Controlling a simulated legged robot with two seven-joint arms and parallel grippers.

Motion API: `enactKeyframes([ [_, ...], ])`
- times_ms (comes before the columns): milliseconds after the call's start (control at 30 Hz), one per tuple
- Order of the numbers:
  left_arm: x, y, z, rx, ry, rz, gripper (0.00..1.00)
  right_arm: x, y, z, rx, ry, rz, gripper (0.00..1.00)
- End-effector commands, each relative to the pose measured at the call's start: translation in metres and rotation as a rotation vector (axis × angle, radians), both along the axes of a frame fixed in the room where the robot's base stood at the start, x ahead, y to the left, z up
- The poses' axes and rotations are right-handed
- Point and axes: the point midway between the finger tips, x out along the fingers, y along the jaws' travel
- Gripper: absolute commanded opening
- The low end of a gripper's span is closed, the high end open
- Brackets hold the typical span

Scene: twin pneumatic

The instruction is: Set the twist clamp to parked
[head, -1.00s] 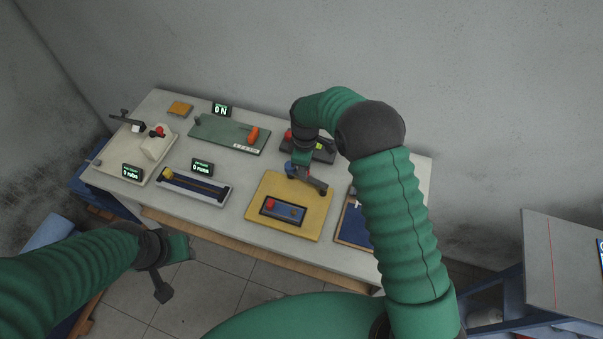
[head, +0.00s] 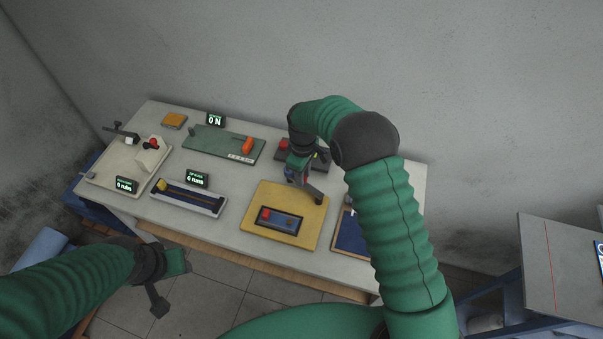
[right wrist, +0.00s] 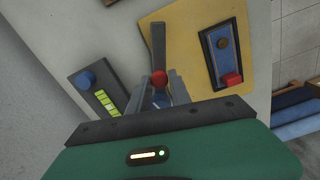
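The yellow board (head: 265,205) lies at the front right of the table in the head view. A dark grey bar (head: 313,192), seemingly the twist clamp's arm, reaches over its back edge. In the right wrist view the bar (right wrist: 158,45) runs away from a red ball (right wrist: 159,78), with a blue part below it. My right gripper (head: 298,180) is over this spot. Its fingers (right wrist: 158,85) stand apart on either side of the red ball, with narrow gaps. The clamp's base is mostly hidden. My left gripper (head: 178,262) hangs off the table's front edge; its fingers are unclear.
On the yellow board is a blue panel (head: 279,222) with a red block. A dark box (head: 318,160) with a red button stands close behind my right gripper. A dark blue board (head: 350,238) lies to the right. A green board (head: 215,143) and slider unit (head: 188,200) lie left.

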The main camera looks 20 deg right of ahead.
Motion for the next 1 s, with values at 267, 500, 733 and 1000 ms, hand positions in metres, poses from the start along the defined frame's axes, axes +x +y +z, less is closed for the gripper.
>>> enactKeyframes([
  [267, 0.0, 0.0, 0.0, 0.0, 0.0, 0.0, 0.42, 0.0, 0.0, -0.001, 0.001, 0.001, 0.0, 0.45],
  [500, 0.0, 0.0, -0.002, 0.0, 0.0, 0.0, 0.42, 0.002, 0.001, 0.004, 0.001, -0.003, 0.001, 0.45],
  [733, 0.0, 0.0, -0.015, 0.0, 0.0, 0.0, 0.42, 0.003, 0.001, 0.053, 0.002, -0.009, 0.001, 0.45],
  [1000, 0.0, 0.0, -0.026, 0.0, 0.0, 0.0, 0.42, 0.003, 0.0, 0.131, 0.002, -0.005, 0.0, 0.45],
])
